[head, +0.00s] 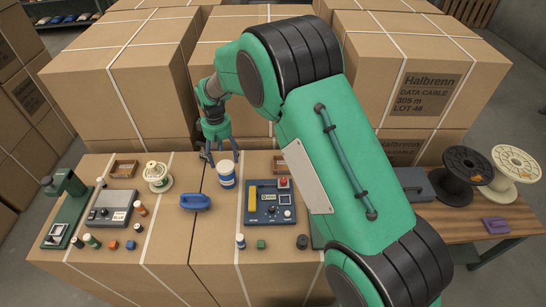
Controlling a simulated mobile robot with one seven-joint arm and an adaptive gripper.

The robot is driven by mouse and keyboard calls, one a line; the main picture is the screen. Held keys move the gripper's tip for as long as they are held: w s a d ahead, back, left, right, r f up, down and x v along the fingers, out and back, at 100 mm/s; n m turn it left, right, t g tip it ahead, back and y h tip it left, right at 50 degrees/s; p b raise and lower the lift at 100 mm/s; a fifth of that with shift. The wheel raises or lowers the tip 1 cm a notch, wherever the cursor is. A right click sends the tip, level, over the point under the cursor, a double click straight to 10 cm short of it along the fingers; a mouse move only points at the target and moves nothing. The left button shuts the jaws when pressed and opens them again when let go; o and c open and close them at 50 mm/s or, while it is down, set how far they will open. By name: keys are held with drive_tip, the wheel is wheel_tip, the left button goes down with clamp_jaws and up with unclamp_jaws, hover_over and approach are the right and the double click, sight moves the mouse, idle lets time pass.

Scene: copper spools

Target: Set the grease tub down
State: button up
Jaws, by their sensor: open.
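A white and blue tub (227,175), which looks like the grease tub, stands upright on the cardboard-box surface (215,225) near the middle. My gripper (222,154) points down just behind and above it, with its fingers spread. The fingers are close to the tub's top, and I cannot tell whether they touch it. No object shows held between them.
A blue control box (270,202) sits to the right and a grey scale (112,208) to the left. A cream spool (157,177) stands left of the tub. Tall cartons (120,75) rise behind.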

drive_tip(key=s+d+r+m+t, duration=0.1)
drive_tip(key=s+d+r, duration=0.3)
drive_tip(key=d+r, duration=0.45)
drive_tip(key=s+d+r+m+t, duration=0.1)
drive_tip(key=s+d+r+m, duration=0.1)
drive_tip(key=s+d+r, duration=0.6)
drive_tip(key=s+d+r+m+t, duration=0.1)
drive_tip(key=d+r, duration=0.6)
drive_tip(key=r, duration=0.4)
drive_tip(key=s+d+r+m+t, duration=0.1)
drive_tip(key=s+d, duration=0.4)
drive_tip(key=s, duration=0.4)
drive_tip(key=s+d+r+m, duration=0.2)
drive_tip(key=s+d, duration=0.2)
drive_tip(key=s, duration=0.4)
drive_tip(key=s+d+r+m+t, duration=0.1)
drive_tip(key=s+d+m, duration=0.1)
drive_tip(key=s+d, duration=0.3)
drive_tip(key=s, duration=0.4)
drive_tip(key=shift+s+d+r+t, duration=0.3)
drive_tip(key=shift+s, duration=0.05)
